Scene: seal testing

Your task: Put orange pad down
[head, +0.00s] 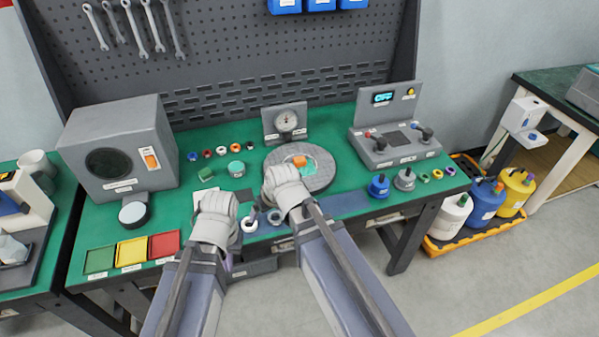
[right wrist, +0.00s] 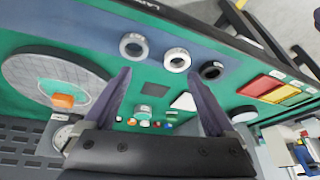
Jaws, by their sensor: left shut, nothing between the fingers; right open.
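The orange pad (head: 299,161) is a small orange block resting on the round grey plate (head: 322,180), which has a light green centre. In the right wrist view the pad (right wrist: 62,100) lies on the disc, left of the fingers and apart from them. My right gripper (right wrist: 163,92) is open with nothing between its fingers. In the head view my right gripper (head: 281,186) is at the plate's near left edge, its fingers largely hidden by the wrist. My left gripper (head: 216,207) is shut and empty, low over the bench left of the right one.
A dial gauge (head: 285,122) stands behind the plate, and a control box (head: 394,138) to its right. A grey chamber (head: 118,148) and green, yellow and red trays (head: 132,251) are at left. Rings, including a white one (head: 249,224), lie near the front edge.

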